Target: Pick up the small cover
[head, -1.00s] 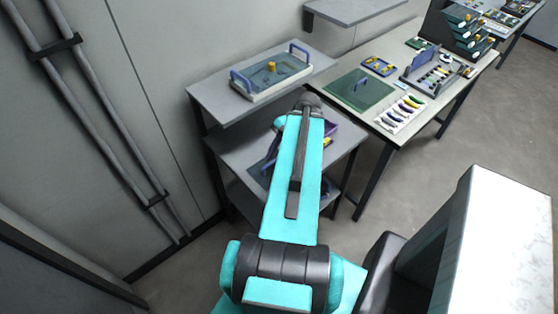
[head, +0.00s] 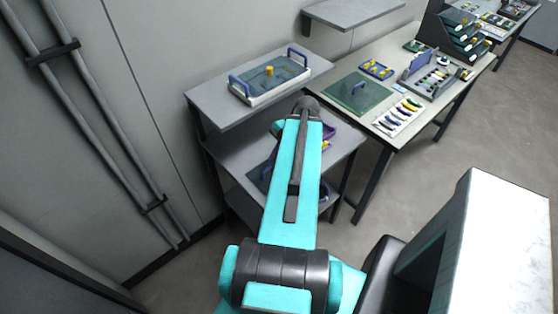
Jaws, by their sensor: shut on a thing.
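I cannot tell for sure which thing is the small cover. A clear cover with a yellow knob (head: 269,71) sits on the white tray with blue handles on the upper shelf. A dark flat panel (head: 258,178) shows in part beside my arm at the lower shelves. A green sheet with a blue handle (head: 372,98) lies on the table at the right. My teal arm reaches toward the shelf unit, and its wrist is in front of the middle shelf. My gripper is hidden behind the arm, so what it holds does not show.
The grey upper shelf (head: 207,98) is just left of my wrist. Purple and yellow items (head: 327,133) show right of it on the middle shelf. The work table (head: 410,45) holds a tool rack, a parts tray and a white tool strip. A white-topped block (head: 505,235) stands at lower right.

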